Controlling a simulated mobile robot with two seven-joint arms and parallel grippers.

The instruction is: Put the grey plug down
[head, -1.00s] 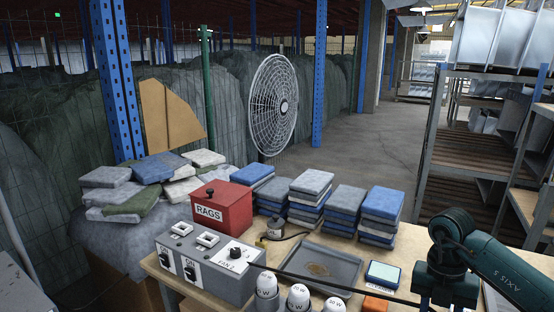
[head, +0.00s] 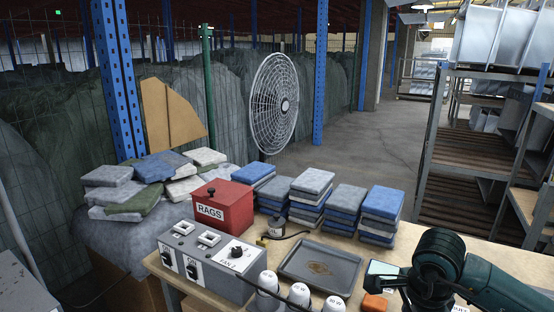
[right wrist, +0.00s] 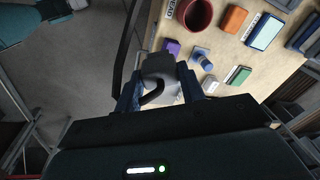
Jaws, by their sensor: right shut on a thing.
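In the right wrist view my right gripper (right wrist: 160,78) is shut on the grey plug (right wrist: 158,64), which sits between its two blue fingers. A black cable bends below the plug. The plug is held over the floor side of the wooden table's edge in that view; its height above the table is hard to tell. In the head view my right arm reaches in at the lower right, and its gripper and the plug are hidden or out of frame. My left gripper is not in view.
The wooden table (head: 452,255) holds a grey tray (head: 318,268), a red RAGS box (head: 222,205), a switch box (head: 205,262), white bulbs (head: 332,304) and stacked cloths (head: 381,212). The right wrist view shows a red mug (right wrist: 196,14), an orange block (right wrist: 233,19) and a purple block (right wrist: 172,47).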

